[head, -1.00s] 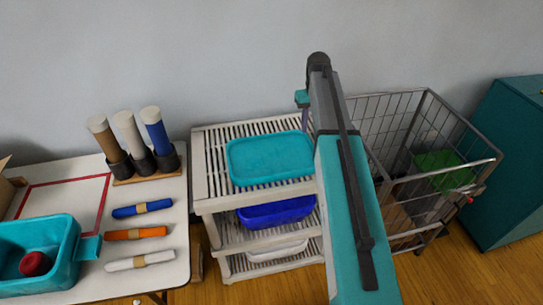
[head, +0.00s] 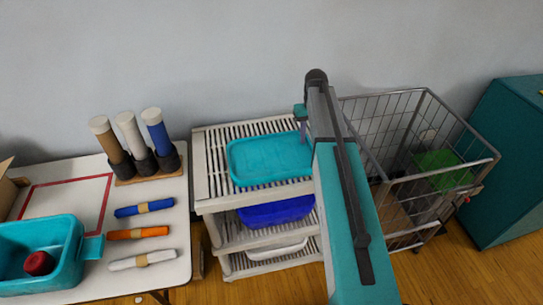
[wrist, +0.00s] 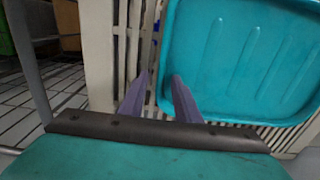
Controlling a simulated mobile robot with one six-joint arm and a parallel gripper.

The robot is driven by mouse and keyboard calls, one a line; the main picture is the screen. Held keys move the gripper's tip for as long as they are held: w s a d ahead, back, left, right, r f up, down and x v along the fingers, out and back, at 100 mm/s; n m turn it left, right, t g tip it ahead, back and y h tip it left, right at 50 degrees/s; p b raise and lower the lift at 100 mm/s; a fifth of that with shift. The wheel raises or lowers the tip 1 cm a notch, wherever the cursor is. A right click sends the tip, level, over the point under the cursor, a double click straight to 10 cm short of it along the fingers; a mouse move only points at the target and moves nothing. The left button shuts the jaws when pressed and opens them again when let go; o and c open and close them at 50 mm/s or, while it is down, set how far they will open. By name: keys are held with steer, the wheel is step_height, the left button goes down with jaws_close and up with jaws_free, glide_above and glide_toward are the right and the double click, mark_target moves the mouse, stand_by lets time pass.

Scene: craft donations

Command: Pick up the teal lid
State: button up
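The teal lid (head: 268,160) is a shallow rounded-corner tray shape lying flat on the top slatted shelf of the white rack. It also shows in the wrist view (wrist: 235,60), with ridges on its surface. My gripper (head: 304,140) is at the lid's right end in the head view, partly hidden by my arm. In the wrist view my gripper (wrist: 160,78) has its two purple fingers apart, with nothing clasped. The lid's near edge passes between the fingertips in the picture: one finger overlaps the lid, the other the slats. I cannot tell whether either touches.
The white slatted rack (head: 207,172) holds a blue bin (head: 275,211) on the shelf below. A wire cart (head: 445,125) stands close on the right. A table (head: 90,285) on the left carries a teal bin (head: 65,265), rolls and upright tubes.

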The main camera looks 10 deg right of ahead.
steer(key=shift+c, duration=0.2)
jaws_close()
steer(key=shift+r, duration=0.1)
steer(key=shift+r+b, duration=0.65)
steer(key=shift+r, duration=0.7)
steer(key=shift+s+a+r, duration=0.1)
steer(key=shift+s+r, duration=0.05)
steer(key=shift+r, duration=0.15)
steer(key=s+a+b, duration=0.1)
steer(key=s+a, duration=0.2)
steer(key=s+a+r+b, duration=0.1)
steer(key=s+a, duration=0.3)
steer(key=s+a+b, duration=0.1)
steer(key=s+a, duration=0.3)
steer(key=shift+r, duration=0.25)
